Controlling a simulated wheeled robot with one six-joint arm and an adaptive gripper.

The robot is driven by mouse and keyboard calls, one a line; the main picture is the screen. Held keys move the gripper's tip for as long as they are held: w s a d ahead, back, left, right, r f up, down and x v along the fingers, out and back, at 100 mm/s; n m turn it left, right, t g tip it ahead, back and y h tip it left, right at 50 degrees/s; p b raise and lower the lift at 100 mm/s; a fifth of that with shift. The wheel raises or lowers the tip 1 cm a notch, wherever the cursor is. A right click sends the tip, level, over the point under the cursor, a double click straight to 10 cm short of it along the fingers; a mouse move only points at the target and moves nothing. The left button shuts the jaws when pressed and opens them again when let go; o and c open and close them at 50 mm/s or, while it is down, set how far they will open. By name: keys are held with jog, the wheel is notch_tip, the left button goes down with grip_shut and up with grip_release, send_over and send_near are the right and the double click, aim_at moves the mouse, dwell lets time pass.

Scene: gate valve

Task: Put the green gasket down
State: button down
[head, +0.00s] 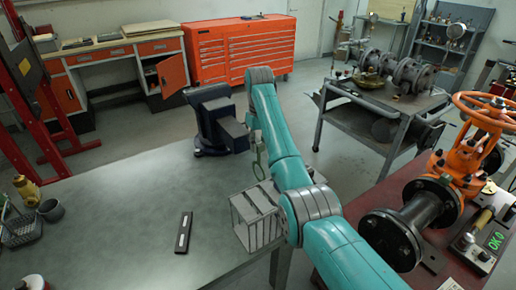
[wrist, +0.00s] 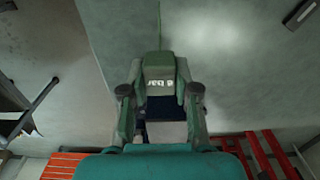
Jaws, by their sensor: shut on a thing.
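The green gasket (head: 259,171) is a thin ring that hangs below my gripper (head: 257,138) in the head view, beside my teal arm. In the wrist view the gasket (wrist: 158,22) shows edge-on as a thin green line beyond the fingers. My gripper (wrist: 158,56) is shut on it, above the grey-green bench (head: 120,215). I cannot tell the exact height of the gasket above the bench. My arm hides part of the space around the gripper.
A dark blue vise (head: 218,125) stands just behind and left of the gripper. A grey slotted rack (head: 255,220) sits at the bench's right edge, partly behind my arm. A dark flat object (head: 184,232) lies on the bench. The bench's middle is mostly clear.

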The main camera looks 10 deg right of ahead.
jog(key=shift+a+f, duration=0.1)
jog(key=shift+f, duration=1.1)
jog(key=c, duration=0.9)
grip_release()
jog(key=shift+o, duration=0.2)
notch_tip(320, 180, up, 12)
jog(key=shift+r, duration=0.15)
